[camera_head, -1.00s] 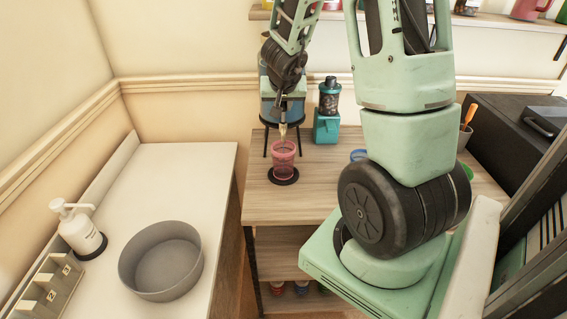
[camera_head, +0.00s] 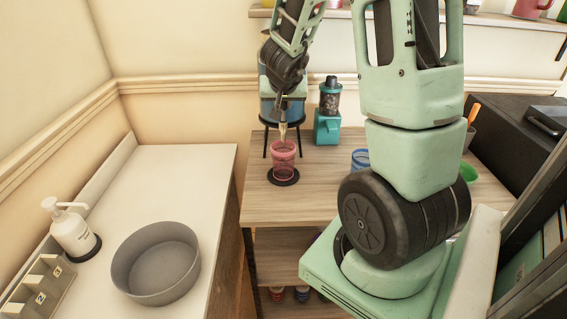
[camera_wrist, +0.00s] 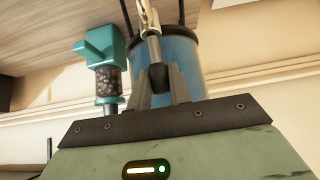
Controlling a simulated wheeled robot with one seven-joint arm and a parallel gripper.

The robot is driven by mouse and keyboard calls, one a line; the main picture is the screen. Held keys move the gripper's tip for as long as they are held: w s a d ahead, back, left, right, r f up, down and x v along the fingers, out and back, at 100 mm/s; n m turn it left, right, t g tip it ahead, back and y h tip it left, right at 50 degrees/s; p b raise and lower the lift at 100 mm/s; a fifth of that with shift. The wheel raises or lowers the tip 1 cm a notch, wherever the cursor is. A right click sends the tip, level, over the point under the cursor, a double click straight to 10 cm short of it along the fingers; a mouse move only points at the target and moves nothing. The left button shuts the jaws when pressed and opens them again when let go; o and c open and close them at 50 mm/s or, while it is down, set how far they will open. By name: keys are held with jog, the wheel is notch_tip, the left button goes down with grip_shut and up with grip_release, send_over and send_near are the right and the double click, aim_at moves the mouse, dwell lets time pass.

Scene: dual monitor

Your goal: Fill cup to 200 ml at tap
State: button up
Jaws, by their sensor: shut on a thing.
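A pink, see-through cup (camera_head: 283,164) stands upright on a round black coaster (camera_head: 283,178) on the wooden table, below the tap. The tap (camera_head: 283,130) comes off a blue water dispenser (camera_head: 268,108) raised on a black stand. The dispenser also shows in the wrist view (camera_wrist: 183,60), where the picture is upside down. In the head view my gripper (camera_head: 280,98) is at the dispenser's front, above the cup. I cannot read the water level in the cup.
A teal device with a dark jar (camera_head: 328,120) stands right of the dispenser. A blue cup (camera_head: 360,158) and a green one (camera_head: 468,172) are partly hidden by my arm. A grey basin (camera_head: 155,263) and a soap bottle (camera_head: 72,232) sit on the white counter at left.

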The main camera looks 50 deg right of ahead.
jog(key=shift+s+a+t+h+b, duration=0.3)
jog(key=shift+t+h+b, duration=0.15)
jog(key=shift+b, duration=1.4)
jog(key=shift+s+a+f+t+h+b, duration=0.15)
jog(key=shift+t+h+b, duration=0.2)
jog(key=shift+b, duration=0.85)
jog(key=shift+s+a+r+t+h+b, duration=0.1)
jog(key=shift+a+t+h+b, duration=0.2)
jog(key=shift+b, duration=0.95)
jog(key=shift+s+a+f+t+h+b, duration=0.1)
jog(key=shift+t+h+b, duration=0.25)
jog(key=shift+b, duration=0.85)
dwell(2.5)
